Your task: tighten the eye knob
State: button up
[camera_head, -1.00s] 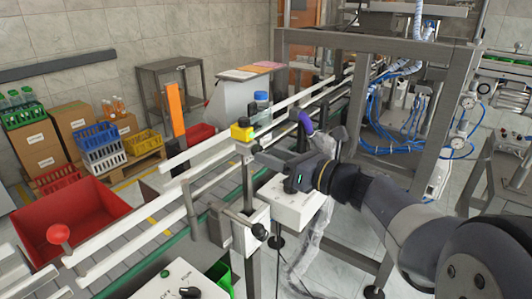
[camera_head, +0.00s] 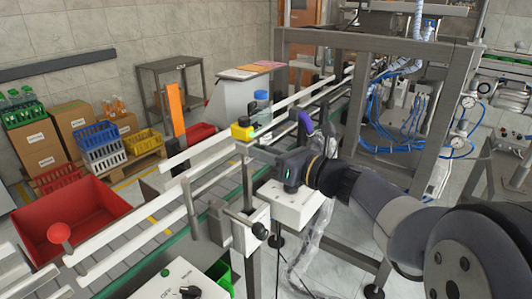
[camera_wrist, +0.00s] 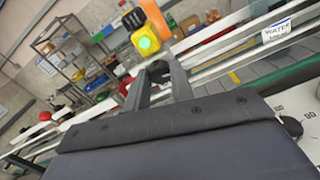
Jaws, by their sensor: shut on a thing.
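The eye is a yellow sensor block (camera_head: 242,130) on a post beside the conveyor. In the wrist view the yellow block (camera_wrist: 146,40) shows a lit green face just beyond my fingertips. My gripper (camera_head: 247,149) reaches in from the right, just below the block. In the wrist view my gripper (camera_wrist: 160,76) is shut on a small dark round piece, which appears to be the eye knob (camera_wrist: 158,69). The fingers cover most of the knob, so its seating and turn cannot be told. In the head view the jaws hide it.
White guide rails (camera_head: 200,149) run along the conveyor past the post. A lower black knob (camera_head: 260,231) sits on a bracket below. A bottle with a blue cap (camera_head: 262,97) stands behind the eye. A red bin (camera_head: 90,215) is at left.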

grip_shut()
jog(key=shift+f+b, duration=0.1)
jog(key=shift+b, duration=0.25)
jog(key=shift+n+b, duration=9.95)
jog(key=shift+n, duration=0.35)
